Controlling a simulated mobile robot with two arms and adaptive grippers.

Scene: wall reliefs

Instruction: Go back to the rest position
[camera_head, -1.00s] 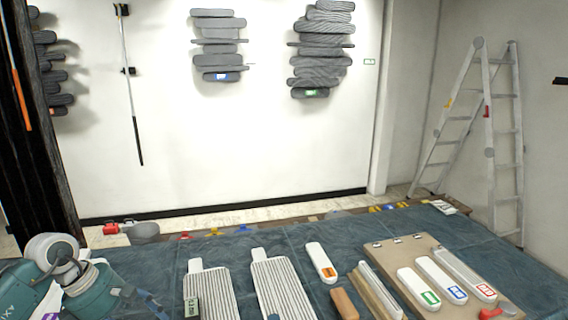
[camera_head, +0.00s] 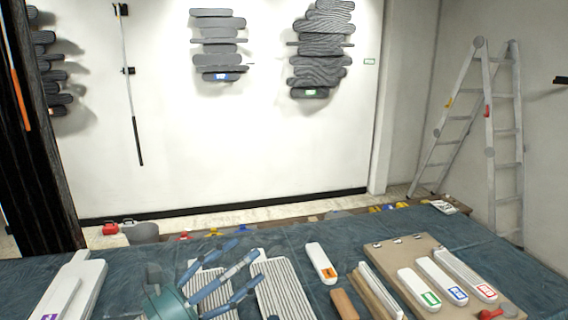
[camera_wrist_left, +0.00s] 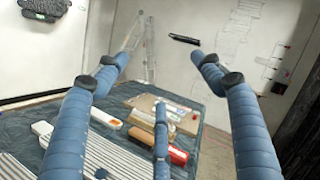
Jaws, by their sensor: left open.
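My left gripper (camera_head: 243,268) reaches in from the bottom left over the table. Its blue segmented fingers are spread apart, with nothing between them. In the head view it passes in front of two striped white boards (camera_head: 278,290), partly hiding the left one. The left wrist view shows the same open fingers (camera_wrist_left: 155,80) in front of the table and the far wall. My right gripper is in neither view.
A blue-covered table (camera_head: 330,230) holds a white slab (camera_head: 88,285), an orange-labelled white bar (camera_head: 320,262), a brown block (camera_head: 344,304) and a beige board (camera_head: 400,248) with labelled bars. A ladder (camera_head: 490,140) stands at right. Grey reliefs (camera_head: 321,50) hang on the wall.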

